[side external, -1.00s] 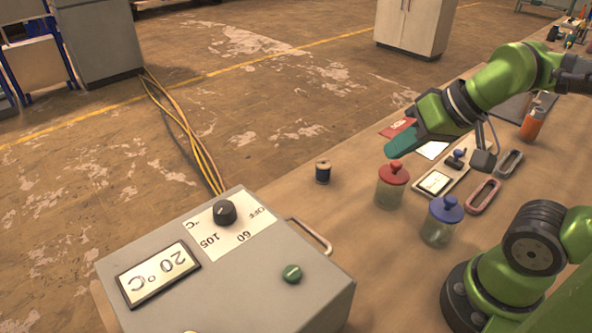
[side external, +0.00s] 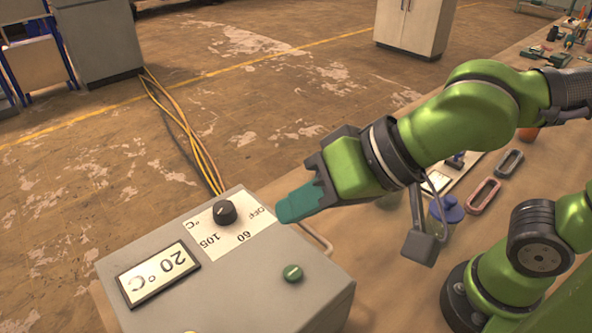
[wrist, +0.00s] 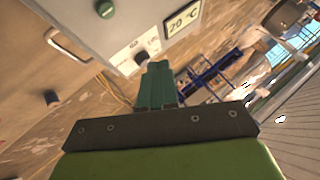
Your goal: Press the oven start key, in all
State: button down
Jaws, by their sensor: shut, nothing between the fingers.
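The oven (side external: 230,290) is a grey box at the lower middle of the side view. On its top are a round green key (side external: 292,272), a black knob (side external: 225,212) on a white OFF/60/105 dial, and a display (side external: 158,273) reading 20 °C. My gripper (side external: 286,209) is shut and empty, its teal fingers together near the oven's far right edge, between knob and handle in the picture, apart from the green key. The wrist view shows the shut fingers (wrist: 156,80) below the knob (wrist: 141,57), with the key (wrist: 105,8) at the top edge.
A metal handle (side external: 318,238) sticks out of the oven's right side. On the bench, a blue-lidded jar (side external: 447,210) and a red oblong ring (side external: 484,196) stand right of the oven, partly behind my arm. Yellow cables (side external: 190,140) run behind the oven.

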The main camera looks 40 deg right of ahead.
aim_at(300, 272)
jog(key=shift+f, duration=4.4)
jog(key=shift+f, duration=0.1)
jog(key=shift+f, duration=0.35)
jog(key=shift+f, duration=0.4)
jog(key=shift+r, duration=0.85)
jog(key=shift+r, duration=2.55)
